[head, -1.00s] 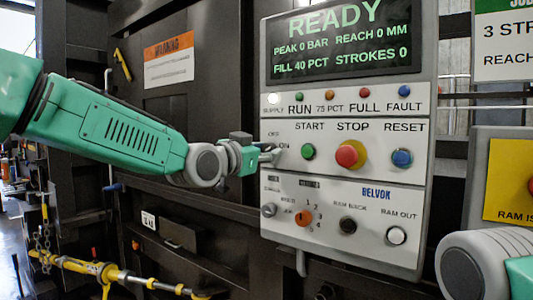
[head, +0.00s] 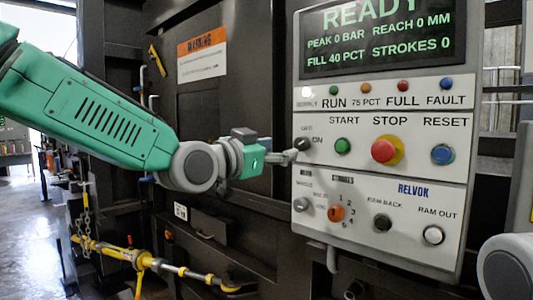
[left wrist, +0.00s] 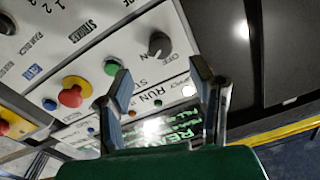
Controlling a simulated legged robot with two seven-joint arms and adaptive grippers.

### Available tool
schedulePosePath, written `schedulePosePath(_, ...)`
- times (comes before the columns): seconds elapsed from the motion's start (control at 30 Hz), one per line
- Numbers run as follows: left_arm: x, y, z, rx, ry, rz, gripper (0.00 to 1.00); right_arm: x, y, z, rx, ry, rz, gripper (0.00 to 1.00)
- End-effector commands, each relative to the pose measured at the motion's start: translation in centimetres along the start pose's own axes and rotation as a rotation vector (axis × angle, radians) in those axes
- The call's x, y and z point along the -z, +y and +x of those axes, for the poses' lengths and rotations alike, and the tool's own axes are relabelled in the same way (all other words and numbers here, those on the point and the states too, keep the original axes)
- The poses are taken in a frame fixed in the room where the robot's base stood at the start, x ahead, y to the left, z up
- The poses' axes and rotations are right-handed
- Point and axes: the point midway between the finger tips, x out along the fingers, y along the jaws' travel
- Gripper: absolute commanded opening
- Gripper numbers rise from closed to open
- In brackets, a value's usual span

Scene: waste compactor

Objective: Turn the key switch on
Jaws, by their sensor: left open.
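The key switch (head: 302,143) is a dark round knob by the OFF and ON labels at the left of the grey control panel (head: 375,270). In the left wrist view the knob (left wrist: 160,45) shows beyond the fingertips, roughly between their directions. Which label it points to is too small to tell. My left gripper (head: 291,157) is just left of and slightly below the switch in the head view. Its two fingers (left wrist: 160,75) are apart with nothing between them, and they look clear of the knob. My right gripper is not in view.
The green START button (head: 343,146), red STOP button (head: 383,151) and blue RESET button (head: 443,154) sit right of the switch. An orange selector (head: 337,213) is below. The display (head: 380,38) reads READY. A yellow bar (head: 150,262) crosses the lower left.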

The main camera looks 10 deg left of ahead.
Motion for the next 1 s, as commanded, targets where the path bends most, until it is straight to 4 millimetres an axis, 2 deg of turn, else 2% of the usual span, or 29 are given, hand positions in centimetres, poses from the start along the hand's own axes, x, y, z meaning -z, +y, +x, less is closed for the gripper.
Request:
schedulePosePath(0.1, 0.0, 0.0, -2.0, 0.0, 0.0, -0.001, 0.5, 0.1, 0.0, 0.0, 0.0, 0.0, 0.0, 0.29)
schedulePosePath(0.23, -0.1, -0.1, -3.3, 0.0, 0.0, -0.001, 0.5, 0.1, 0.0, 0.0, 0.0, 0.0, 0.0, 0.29)
schedulePosePath(0.6, -0.1, 0.0, -3.7, 0.0, -0.001, -0.001, 0.5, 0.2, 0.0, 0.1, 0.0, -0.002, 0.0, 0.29)
schedulePosePath(0.7, -1.0, 0.1, -3.7, -0.002, -0.015, -0.008, 0.5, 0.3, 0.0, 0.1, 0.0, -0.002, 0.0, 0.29)
schedulePosePath(0.77, -2.7, 0.5, -3.7, -0.005, -0.042, -0.024, 0.5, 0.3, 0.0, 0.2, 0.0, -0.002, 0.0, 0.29)
schedulePosePath(0.87, -7.9, 1.4, -4.0, -0.01, -0.127, -0.075, 0.5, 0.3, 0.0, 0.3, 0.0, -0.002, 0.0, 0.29)
schedulePosePath(0.97, -15.0, 2.9, -5.1, -0.014, -0.249, -0.147, 0.5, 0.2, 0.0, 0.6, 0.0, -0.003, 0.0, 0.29)
schedulePosePath(1.0, -18.0, 3.6, -5.8, -0.014, -0.301, -0.177, 0.5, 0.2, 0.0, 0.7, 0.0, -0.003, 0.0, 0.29)
